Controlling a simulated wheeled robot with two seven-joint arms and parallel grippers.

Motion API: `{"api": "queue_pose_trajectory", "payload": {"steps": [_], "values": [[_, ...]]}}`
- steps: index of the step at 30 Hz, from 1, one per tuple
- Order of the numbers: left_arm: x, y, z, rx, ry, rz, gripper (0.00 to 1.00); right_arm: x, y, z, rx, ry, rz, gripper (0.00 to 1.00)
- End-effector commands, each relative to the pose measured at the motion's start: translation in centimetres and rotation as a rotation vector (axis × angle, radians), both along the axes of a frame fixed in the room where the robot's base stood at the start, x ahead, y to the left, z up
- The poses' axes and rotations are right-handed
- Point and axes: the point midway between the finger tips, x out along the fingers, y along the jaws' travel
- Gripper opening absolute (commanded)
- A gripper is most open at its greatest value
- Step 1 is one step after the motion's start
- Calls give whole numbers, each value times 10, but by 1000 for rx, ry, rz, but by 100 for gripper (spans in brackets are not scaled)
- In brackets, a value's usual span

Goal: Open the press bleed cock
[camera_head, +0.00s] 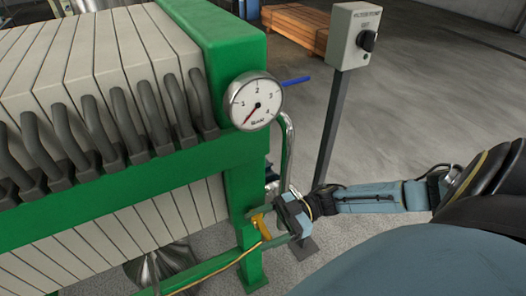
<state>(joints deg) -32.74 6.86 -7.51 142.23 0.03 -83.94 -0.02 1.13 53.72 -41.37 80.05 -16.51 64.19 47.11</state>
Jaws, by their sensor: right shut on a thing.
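A small yellow handle (261,226) shows low at the right-hand leg of the green press frame (245,185). It looks like the cock's handle, but its body is mostly hidden by the gripper and the frame. My right gripper (268,228) reaches in from the right and is shut on the yellow handle, with its fingers on either side of it. A round pressure gauge (253,101) sits above on the frame, its red needle pointing to the lower left. My left gripper is out of view.
A blue lever (297,81) sticks out right of the gauge. A bent metal pipe (288,145) runs down behind the frame. A grey post carries a switch box (354,36). A thin tan line (215,268) runs to the lower left. Open floor lies right.

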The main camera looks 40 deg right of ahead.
Motion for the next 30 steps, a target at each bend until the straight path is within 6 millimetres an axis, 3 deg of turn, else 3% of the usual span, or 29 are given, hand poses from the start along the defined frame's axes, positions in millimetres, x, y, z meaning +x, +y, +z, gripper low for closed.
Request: {"api": "queue_pose_trajectory", "payload": {"steps": [7,8,12,23,30], "values": [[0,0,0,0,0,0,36,-2,0,-3,-6,5,2,30],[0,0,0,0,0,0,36,-2,0,-3,-6,5,2,72],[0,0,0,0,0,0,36,-1,0,-2,-4,3,1,90],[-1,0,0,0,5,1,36,-2,-6,-1,-5,2,-1,90],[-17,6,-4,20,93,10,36,-13,-48,-1,-6,4,-3,90]]}}
